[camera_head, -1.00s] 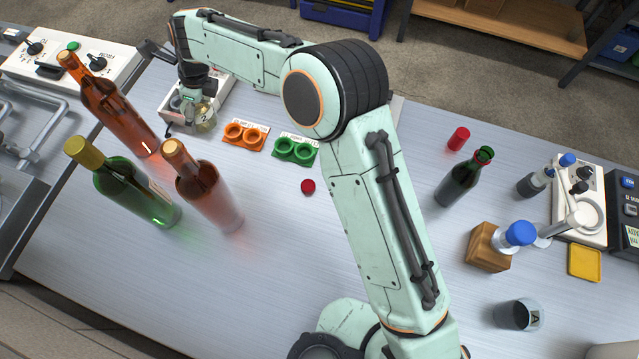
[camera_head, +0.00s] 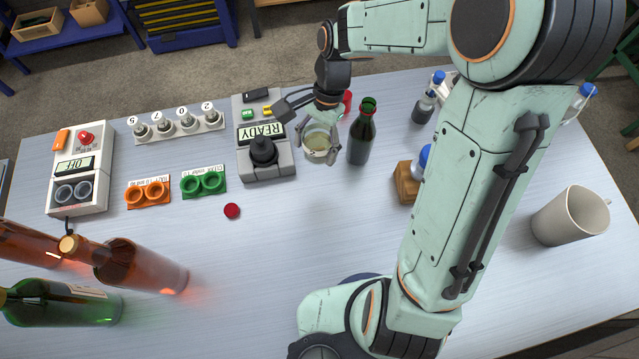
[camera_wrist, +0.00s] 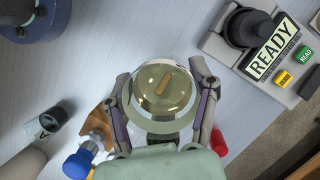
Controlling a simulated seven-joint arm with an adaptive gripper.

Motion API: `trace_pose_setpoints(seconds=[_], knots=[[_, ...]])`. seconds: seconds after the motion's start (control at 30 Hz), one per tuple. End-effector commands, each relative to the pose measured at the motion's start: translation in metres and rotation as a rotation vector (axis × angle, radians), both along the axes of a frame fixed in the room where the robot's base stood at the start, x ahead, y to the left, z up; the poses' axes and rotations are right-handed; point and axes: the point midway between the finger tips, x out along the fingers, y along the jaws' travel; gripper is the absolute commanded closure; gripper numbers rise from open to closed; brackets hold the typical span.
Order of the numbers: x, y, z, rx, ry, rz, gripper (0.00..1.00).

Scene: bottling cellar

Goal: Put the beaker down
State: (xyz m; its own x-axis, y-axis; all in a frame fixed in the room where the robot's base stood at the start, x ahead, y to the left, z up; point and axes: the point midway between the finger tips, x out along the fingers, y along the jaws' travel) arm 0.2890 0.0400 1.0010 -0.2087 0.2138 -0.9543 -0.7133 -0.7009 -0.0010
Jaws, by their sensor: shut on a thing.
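The beaker (camera_head: 318,146) is clear glass with pale yellowish liquid in it. It is between the fingers of my gripper (camera_head: 320,138), beside the READY device and left of the dark green open bottle (camera_head: 362,132). In the wrist view the beaker (camera_wrist: 162,90) shows from above, with a small tan bar in the liquid. My gripper (camera_wrist: 163,108) is shut on it, one finger on each side. I cannot tell whether its base touches the table.
The READY device (camera_head: 264,150) stands close left of the beaker. A red cap (camera_head: 347,101) lies behind the green bottle. Orange rings (camera_head: 148,194) and green rings (camera_head: 204,184) are further left. The front middle of the table (camera_head: 250,270) is clear.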

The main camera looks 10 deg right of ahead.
Motion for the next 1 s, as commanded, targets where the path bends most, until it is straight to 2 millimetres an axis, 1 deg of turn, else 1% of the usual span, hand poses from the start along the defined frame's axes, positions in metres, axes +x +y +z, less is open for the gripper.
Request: trace_pose_setpoints(seconds=[0.03, 0.2, 0.47, 0.6, 0.77, 0.9, 1.0], knots=[[-0.006, -0.007, 0.000, -0.001, 0.000, 0.007, 0.80], [-0.005, -0.005, -0.031, 0.003, 0.004, 0.012, 0.80], [-0.005, -0.004, -0.069, 0.002, 0.004, 0.010, 0.80], [-0.005, -0.004, -0.095, 0.002, 0.005, 0.009, 0.80], [-0.005, -0.004, -0.115, 0.001, 0.002, 0.009, 0.80], [-0.005, -0.004, -0.136, 0.001, 0.003, 0.009, 0.80], [-0.004, -0.005, -0.146, 0.000, 0.000, 0.009, 0.80]])
